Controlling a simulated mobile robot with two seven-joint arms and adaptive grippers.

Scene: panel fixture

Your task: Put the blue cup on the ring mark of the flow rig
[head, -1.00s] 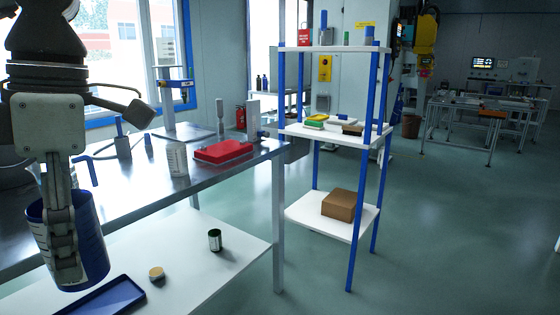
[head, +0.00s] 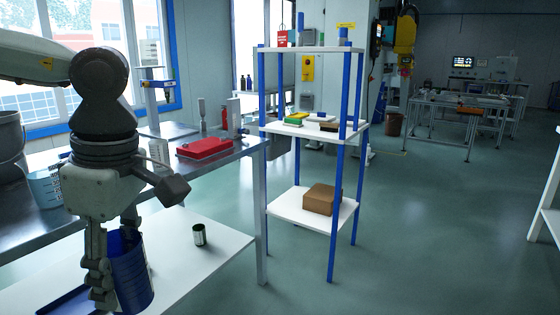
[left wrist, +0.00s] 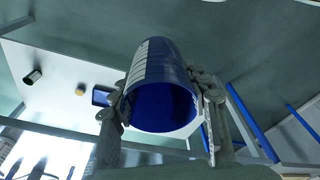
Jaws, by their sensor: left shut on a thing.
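The blue cup (head: 132,272) is at the lower left of the head view, with pale marks on its side. My left gripper (head: 116,262) is shut on it, with fingers on its wall, above or in front of the white lower shelf. In the left wrist view the cup (left wrist: 160,90) lies between the two fingers of the gripper (left wrist: 160,112), its dark blue opening facing the camera. A stand with a blue clamp (head: 157,84) is on the metal bench; I cannot tell whether it is the flow rig. I cannot make out a ring mark. My right gripper is out of view.
The metal bench (head: 238,150) holds a red case (head: 204,147), a light blue beaker (head: 45,188) and a grey bucket (head: 10,140). The white lower shelf (head: 190,262) carries a small can (head: 199,235) and a blue tray (head: 68,302). A blue-post rack (head: 300,208) stands right of the bench.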

